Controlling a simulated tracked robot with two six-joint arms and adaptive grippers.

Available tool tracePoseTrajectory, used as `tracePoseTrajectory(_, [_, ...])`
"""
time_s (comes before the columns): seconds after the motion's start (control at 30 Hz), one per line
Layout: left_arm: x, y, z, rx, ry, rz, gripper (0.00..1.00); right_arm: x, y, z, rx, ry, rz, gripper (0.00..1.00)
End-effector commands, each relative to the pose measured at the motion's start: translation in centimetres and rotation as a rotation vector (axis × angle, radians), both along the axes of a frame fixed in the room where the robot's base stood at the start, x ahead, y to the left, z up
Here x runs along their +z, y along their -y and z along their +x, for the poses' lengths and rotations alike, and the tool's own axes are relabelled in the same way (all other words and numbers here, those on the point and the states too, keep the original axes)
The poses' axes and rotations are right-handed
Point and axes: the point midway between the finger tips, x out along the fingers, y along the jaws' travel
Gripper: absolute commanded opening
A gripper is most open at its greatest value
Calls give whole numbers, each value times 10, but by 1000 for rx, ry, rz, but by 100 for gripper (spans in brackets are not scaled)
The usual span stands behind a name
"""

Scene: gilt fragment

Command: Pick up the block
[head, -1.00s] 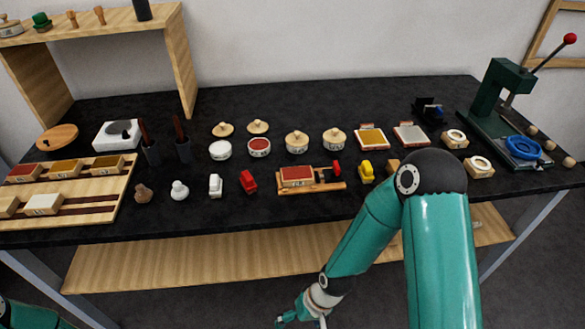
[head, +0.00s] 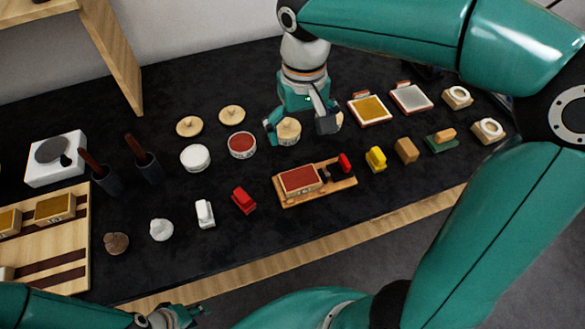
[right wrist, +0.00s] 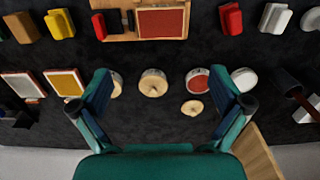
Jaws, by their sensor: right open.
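A plain tan wooden block (head: 406,150) stands on the black tabletop between a yellow piece (head: 376,158) and a green-based piece with a wooden top (head: 441,140). The block also shows at the upper left of the right wrist view (right wrist: 22,27). My right gripper (head: 299,125) is open and empty above the row of round pots, to the left of and behind the block. In the right wrist view its spread fingers (right wrist: 161,90) frame a lidded pot (right wrist: 153,83) below. My left gripper (head: 175,317) is low at the bottom edge, partly cut off; its jaws are unclear.
A wooden tray with a red pad (head: 299,180) lies in front of my right gripper. Red (head: 244,200) and white (head: 205,213) pieces stand left of it. Framed gold (head: 369,108) and silver (head: 411,97) pads lie behind the block. Bare black tabletop separates the rows.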

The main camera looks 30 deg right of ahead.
Motion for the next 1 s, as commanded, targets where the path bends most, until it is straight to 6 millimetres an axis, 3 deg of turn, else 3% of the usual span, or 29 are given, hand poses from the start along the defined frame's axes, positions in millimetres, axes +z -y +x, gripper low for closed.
tracePoseTrajectory(0.4, [-4,0,0,0,0,0,40,-85,2,-3,-7,-7,0,100])
tracePoseTrajectory(0.53, [-4,0,0,0,0,0,40,-102,2,-3,-7,-5,0,100])
tracePoseTrajectory(0.77, [-3,0,0,0,0,0,40,-114,2,-3,-6,-4,0,100])
tracePoseTrajectory(1.0, [2,0,0,0,0,0,40,-148,0,-4,-9,-7,1,100])
